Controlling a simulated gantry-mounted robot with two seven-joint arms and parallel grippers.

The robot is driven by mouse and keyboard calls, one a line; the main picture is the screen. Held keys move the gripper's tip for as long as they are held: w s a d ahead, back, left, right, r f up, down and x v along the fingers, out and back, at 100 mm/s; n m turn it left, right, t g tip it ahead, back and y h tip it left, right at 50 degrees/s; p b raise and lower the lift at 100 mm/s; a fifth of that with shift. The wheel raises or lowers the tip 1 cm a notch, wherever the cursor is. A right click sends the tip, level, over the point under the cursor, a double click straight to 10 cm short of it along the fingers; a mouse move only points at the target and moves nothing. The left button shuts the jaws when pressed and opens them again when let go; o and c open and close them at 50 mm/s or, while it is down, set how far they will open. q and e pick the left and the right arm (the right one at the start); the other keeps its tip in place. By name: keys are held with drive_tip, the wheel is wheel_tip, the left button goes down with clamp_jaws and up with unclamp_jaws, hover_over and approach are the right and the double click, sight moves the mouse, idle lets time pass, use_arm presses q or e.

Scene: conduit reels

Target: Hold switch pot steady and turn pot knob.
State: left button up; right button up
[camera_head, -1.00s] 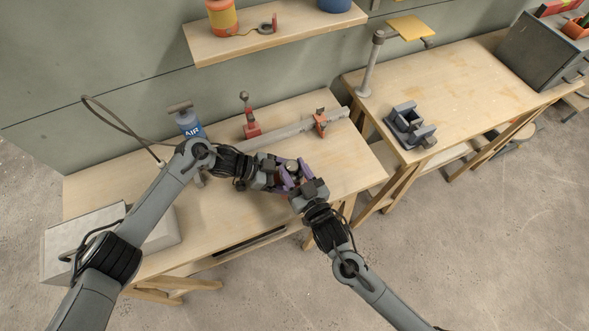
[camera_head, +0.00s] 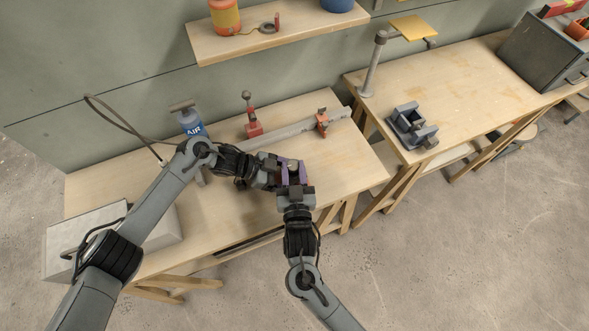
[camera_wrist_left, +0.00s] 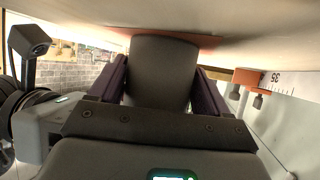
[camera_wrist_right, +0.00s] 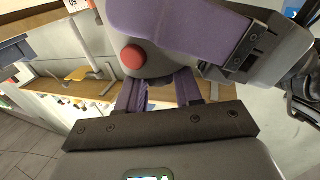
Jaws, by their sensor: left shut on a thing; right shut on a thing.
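The switch pot (camera_wrist_left: 165,72) is a dark grey rounded body between the purple fingers of my left gripper (camera_wrist_left: 163,90) in the left wrist view. In the right wrist view the pot (camera_wrist_right: 155,62) shows a red round button, with a purple left finger across it. In the head view my left gripper (camera_head: 282,172) holds it from the left, above the near bench. My right gripper (camera_wrist_right: 160,92) is shut on part of the pot, seemingly its knob. The knob itself is hidden, so its angle cannot be told. In the head view my right gripper (camera_head: 295,180) meets the pot from the front.
A second bench (camera_head: 460,90) with a vise (camera_head: 412,125) stands right.

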idle(0.3)
drive_tip(key=o, duration=0.8)
drive_tip(key=s, duration=1.2)
drive_tip(key=shift+d, duration=0.3)
